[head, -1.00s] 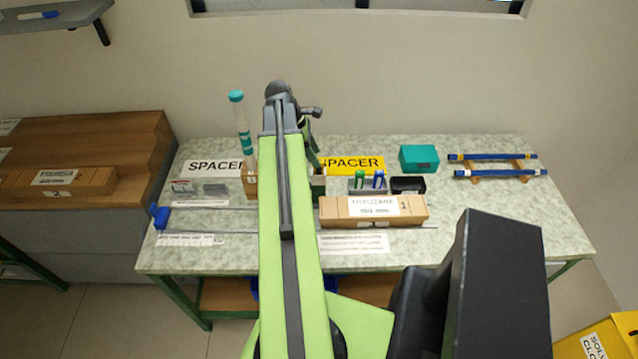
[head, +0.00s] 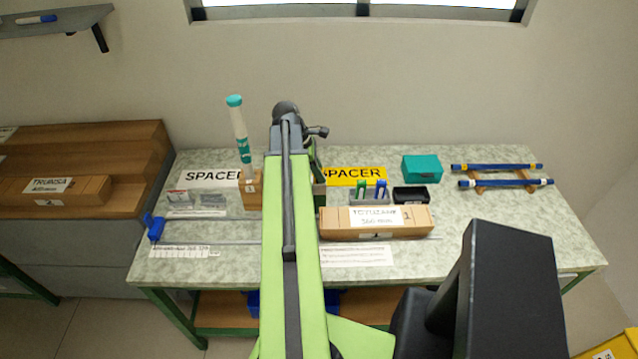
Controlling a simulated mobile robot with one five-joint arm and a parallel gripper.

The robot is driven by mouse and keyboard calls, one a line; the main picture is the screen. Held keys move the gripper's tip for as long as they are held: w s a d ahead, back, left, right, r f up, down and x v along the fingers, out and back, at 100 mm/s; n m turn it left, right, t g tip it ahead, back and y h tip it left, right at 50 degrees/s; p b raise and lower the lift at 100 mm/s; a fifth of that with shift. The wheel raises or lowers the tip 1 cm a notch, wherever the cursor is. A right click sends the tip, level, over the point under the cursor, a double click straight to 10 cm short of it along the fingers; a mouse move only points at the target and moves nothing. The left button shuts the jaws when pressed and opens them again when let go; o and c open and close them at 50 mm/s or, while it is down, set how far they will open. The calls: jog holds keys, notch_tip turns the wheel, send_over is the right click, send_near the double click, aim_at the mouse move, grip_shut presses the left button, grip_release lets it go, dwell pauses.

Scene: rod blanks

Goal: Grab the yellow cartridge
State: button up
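I cannot make out a yellow cartridge in the head view. A yellow label reading SPACER (head: 352,177) lies on the bench, its left end hidden by my arm. A white tube with a teal cap (head: 239,130) stands tilted in a wooden block (head: 252,190) just left of my arm. My arm reaches over the middle of the bench and its end bends down on the far side. My gripper is hidden behind the arm, so its fingers and anything between them do not show.
The speckled bench (head: 520,225) carries a long wooden box (head: 335,222), a teal box (head: 421,168), a black tray (head: 411,197), and blue rods (head: 505,183) on a wooden rack at right. A blue clamp (head: 154,227) sits at left. The bench's front right is clear.

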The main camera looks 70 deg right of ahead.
grip_shut()
